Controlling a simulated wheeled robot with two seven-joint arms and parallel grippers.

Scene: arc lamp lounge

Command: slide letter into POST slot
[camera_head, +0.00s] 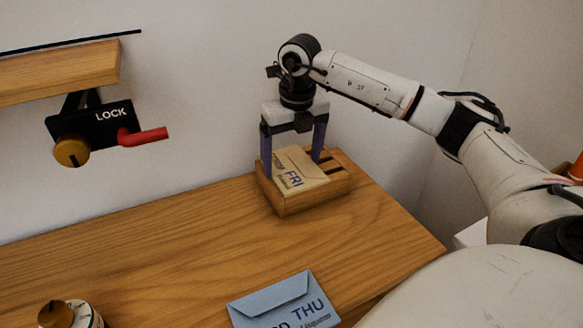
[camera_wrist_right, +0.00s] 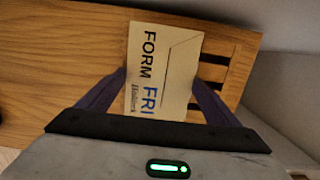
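A cream letter (camera_head: 298,170) marked FRI lies on top of a small wooden block (camera_head: 302,204) on the table. In the right wrist view the letter (camera_wrist_right: 160,75) reads FORM FRI. My right gripper (camera_head: 292,158) points down over the block. Its two purple fingers stand wide apart, one at each side edge of the letter. In the wrist view the right gripper (camera_wrist_right: 160,74) has its fingertips close beside the letter; whether they touch it is unclear. A blue letter (camera_head: 283,305) marked THU lies near the front, cut off below. No slot labelled POST is readable. My left gripper is out of view.
The wooden block has dark slots (camera_wrist_right: 212,72) beside the letter. A black LOCK unit (camera_head: 97,122) with a brass knob and red lever (camera_head: 147,137) hangs under a shelf (camera_head: 62,72). A dial (camera_head: 62,314) stands front left. The middle of the table (camera_head: 170,230) is clear.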

